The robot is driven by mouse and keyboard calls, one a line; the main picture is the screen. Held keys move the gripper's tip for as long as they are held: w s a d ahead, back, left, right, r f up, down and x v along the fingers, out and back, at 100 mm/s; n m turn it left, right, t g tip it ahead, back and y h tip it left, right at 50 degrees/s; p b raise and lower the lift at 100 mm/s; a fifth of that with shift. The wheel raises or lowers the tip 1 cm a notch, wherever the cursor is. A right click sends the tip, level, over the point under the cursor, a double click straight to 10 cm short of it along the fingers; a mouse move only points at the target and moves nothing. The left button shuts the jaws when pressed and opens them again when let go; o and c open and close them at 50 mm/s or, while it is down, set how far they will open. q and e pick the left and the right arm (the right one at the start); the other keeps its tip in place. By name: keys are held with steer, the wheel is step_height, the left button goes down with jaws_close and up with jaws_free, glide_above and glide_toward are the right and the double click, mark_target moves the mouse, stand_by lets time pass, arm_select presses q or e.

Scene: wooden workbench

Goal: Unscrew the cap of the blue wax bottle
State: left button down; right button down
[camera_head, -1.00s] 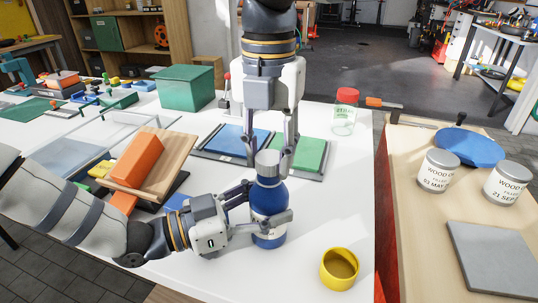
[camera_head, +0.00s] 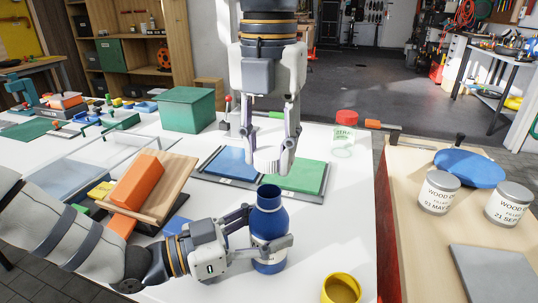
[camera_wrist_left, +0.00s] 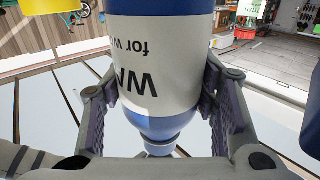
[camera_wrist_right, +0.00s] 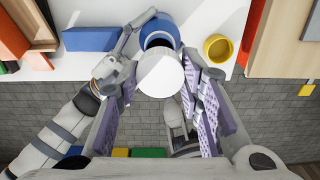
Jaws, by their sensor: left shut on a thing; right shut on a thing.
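The blue wax bottle (camera_head: 269,222) stands upright on the white table, its neck open on top. My left gripper (camera_head: 270,243) is shut around its body; the left wrist view shows the bottle's white label (camera_wrist_left: 160,65) between the two fingers (camera_wrist_left: 158,110). The white cap (camera_head: 267,160) is off the bottle, above and slightly apart from the neck. My right gripper (camera_head: 267,158) points down and is shut on the cap. In the right wrist view the cap (camera_wrist_right: 160,75) sits between the fingers (camera_wrist_right: 165,85), with the open bottle (camera_wrist_right: 160,32) beyond it.
A yellow cup (camera_head: 341,289) stands at the front right of the bottle. A jar with a red lid (camera_head: 345,132) stands behind right. Blue and green trays (camera_head: 305,176) lie behind the bottle. An orange block (camera_head: 137,180) on a tilted wooden board is at left.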

arm_select(q)
steer(key=c, duration=0.5)
jaws_free()
steer(key=v, duration=1.2)
